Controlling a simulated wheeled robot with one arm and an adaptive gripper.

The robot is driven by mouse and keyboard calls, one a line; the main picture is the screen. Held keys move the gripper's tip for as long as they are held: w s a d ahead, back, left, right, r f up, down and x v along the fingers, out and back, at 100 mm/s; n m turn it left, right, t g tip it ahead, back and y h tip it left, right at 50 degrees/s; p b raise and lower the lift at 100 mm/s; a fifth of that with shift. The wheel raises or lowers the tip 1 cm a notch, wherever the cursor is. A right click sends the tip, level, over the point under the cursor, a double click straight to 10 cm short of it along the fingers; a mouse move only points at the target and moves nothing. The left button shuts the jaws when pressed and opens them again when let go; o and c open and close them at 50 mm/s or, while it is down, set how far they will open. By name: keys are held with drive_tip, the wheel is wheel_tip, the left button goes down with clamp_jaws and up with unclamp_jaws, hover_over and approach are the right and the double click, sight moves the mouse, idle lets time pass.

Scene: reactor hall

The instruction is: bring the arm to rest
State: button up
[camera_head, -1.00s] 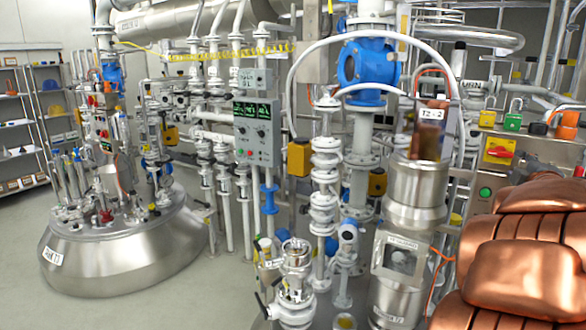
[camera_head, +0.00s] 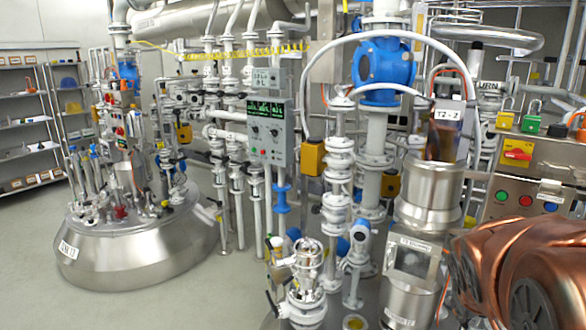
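My arm (camera_head: 520,265) shows as copper-coloured, rounded links at the lower right of the head view. It covers the lower right corner and part of the equipment behind it. My gripper is not in view, so what it holds, if anything, cannot be seen.
A steel column labelled T2-2 (camera_head: 428,190) stands just left of my arm. A panel with buttons and a red switch (camera_head: 517,153) is behind it. Valves and pipes fill the middle. A steel tank (camera_head: 135,250) and shelves (camera_head: 25,125) stand left. Floor (camera_head: 40,300) is clear at lower left.

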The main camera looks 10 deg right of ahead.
drive_tip(key=s+a+f+g+y, duration=0.2)
drive_tip(key=s+a+f+g, duration=0.1)
drive_tip(key=s+a, duration=0.6)
drive_tip(key=s+a+f+g+y, duration=0.3)
drive_tip(key=s+a+f, duration=0.2)
drive_tip(key=s+a, duration=0.4)
drive_tip(key=shift+s+a+n+g, duration=0.3)
drive_tip(key=shift+s+a+n, duration=0.1)
drive_tip(key=shift+a, duration=0.5)
